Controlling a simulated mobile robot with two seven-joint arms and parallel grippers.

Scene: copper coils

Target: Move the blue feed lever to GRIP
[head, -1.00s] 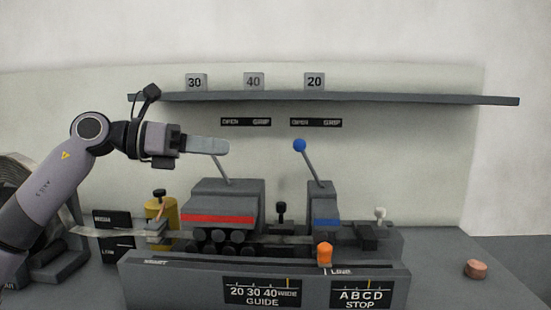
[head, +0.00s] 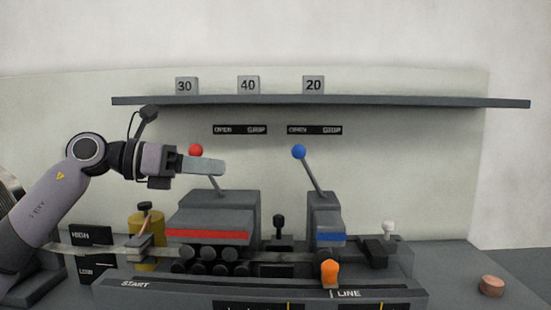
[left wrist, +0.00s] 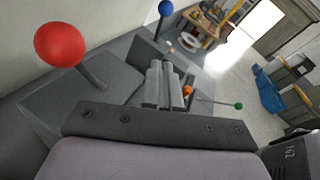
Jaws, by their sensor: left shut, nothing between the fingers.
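The blue feed lever has a blue ball (head: 298,152) on a grey rod. It leans left, its ball below the OPEN end of the right-hand OPEN/GRIP label (head: 314,130). The blue ball also shows at the top of the left wrist view (left wrist: 166,8). My left gripper (head: 222,167) is shut and empty, pointing right. It overlaps the red lever just below its red ball (head: 196,150), and its tips are left of the blue lever with a gap. In the left wrist view the shut fingers (left wrist: 166,86) lie to the right of the red ball. My right gripper is not in view.
The red lever also leans left, on the block with the red stripe (head: 208,235). A shelf (head: 400,100) with number blocks runs above the levers. An orange knob (head: 329,272) and a white knob (head: 388,228) stand lower right. Space between the lever balls looks clear.

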